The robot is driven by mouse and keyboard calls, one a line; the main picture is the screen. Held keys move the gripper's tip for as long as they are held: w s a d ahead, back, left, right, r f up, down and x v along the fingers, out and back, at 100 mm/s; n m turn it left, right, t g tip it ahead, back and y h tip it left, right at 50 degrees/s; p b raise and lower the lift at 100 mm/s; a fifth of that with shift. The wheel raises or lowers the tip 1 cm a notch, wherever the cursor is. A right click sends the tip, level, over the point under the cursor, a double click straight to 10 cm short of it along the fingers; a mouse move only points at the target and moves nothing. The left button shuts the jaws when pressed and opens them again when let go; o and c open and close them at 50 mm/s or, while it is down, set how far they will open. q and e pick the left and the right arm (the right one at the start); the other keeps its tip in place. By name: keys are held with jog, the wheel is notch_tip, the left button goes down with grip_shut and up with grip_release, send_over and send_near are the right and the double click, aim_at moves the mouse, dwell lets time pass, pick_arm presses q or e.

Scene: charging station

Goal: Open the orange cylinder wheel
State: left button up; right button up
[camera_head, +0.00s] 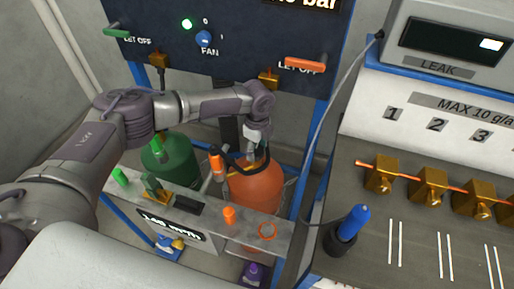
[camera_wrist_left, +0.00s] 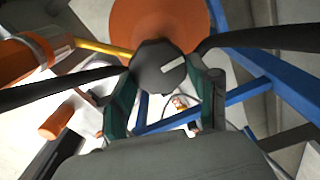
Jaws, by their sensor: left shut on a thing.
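The orange cylinder (camera_head: 258,188) stands behind the grey front panel, right of a green cylinder (camera_head: 172,160). Its orange body (camera_wrist_left: 165,14) fills the top middle of the left wrist view. The cylinder wheel (camera_wrist_left: 157,66) is a dark round knob with a white mark, between the fingers of my left gripper (camera_wrist_left: 163,80). The gripper is shut on the wheel. In the head view my left gripper (camera_head: 252,143) is over the top of the orange cylinder, and the wheel is mostly hidden there. My right gripper is in neither view.
The grey front panel (camera_head: 185,208) carries small orange and green fittings and a pressure display. Blue frame bars (camera_wrist_left: 245,92) and black hoses run close to the gripper. A dark control panel (camera_head: 230,62) with orange and green handles stands behind. A bench with brass valves (camera_head: 382,174) is at right.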

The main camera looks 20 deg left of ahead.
pick_arm(q)
jog(key=n+p, duration=0.2)
jog(key=n, duration=0.2)
jog(key=shift+r+p, duration=0.1)
jog(key=shift+p, duration=0.2)
jog(key=n+p, duration=0.1)
jog(key=n, duration=0.2)
jog(key=n+p, duration=0.1)
jog(key=n, duration=0.1)
jog(key=shift+w+n+p, duration=0.2)
jog(key=shift+n+p, duration=0.2)
jog(key=n+p, duration=0.2)
jog(key=n, duration=0.3)
jog(key=shift+w+a, duration=0.1)
jog(key=shift+w, duration=0.05)
jog(key=shift+w+a+n+p, duration=0.1)
jog(key=shift+n+p, duration=0.7)
jog(key=shift+n, duration=0.7)
jog(key=o, duration=1.2)
jog(key=shift+c, duration=0.2)
